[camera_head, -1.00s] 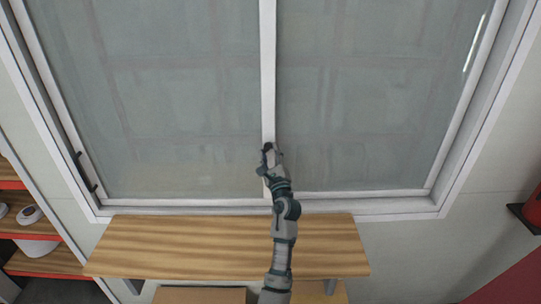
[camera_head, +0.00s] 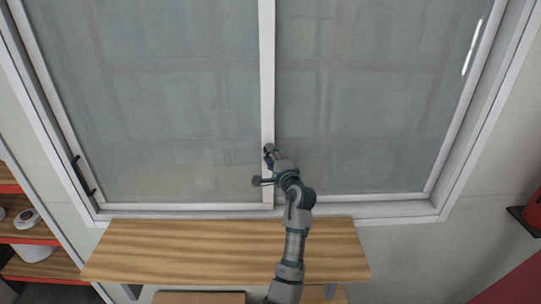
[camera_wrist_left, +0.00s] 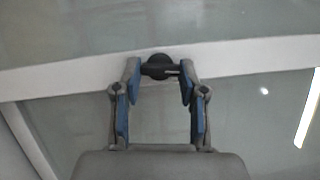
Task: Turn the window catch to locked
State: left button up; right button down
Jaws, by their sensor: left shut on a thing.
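The black window catch (camera_wrist_left: 160,67) sits on the white middle bar of the window, seen in the left wrist view. My left gripper (camera_wrist_left: 161,72) has a finger on each side of it and is shut on it. In the head view my left gripper (camera_head: 269,152) is at the lower part of the white middle bar (camera_head: 267,80), and it mostly hides the catch there. The catch's exact turn is hard to tell. My right gripper is not in view.
A wooden shelf (camera_head: 180,250) juts out below the window, under my left arm. Two glass panes (camera_head: 160,90) fill the white frame. A black handle (camera_head: 84,176) is on the left edge. Shelves with white items stand at the far left, and a red object (camera_head: 533,215) at the right.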

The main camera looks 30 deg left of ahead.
pick_arm(q)
jog(key=shift+r+n+p, duration=0.1)
jog(key=shift+n+p, duration=0.2)
jog(key=shift+n, duration=0.4)
jog(key=o, duration=1.1)
jog(key=shift+w, duration=0.1)
jog(key=shift+o, duration=0.2)
jog(key=shift+f, duration=0.2)
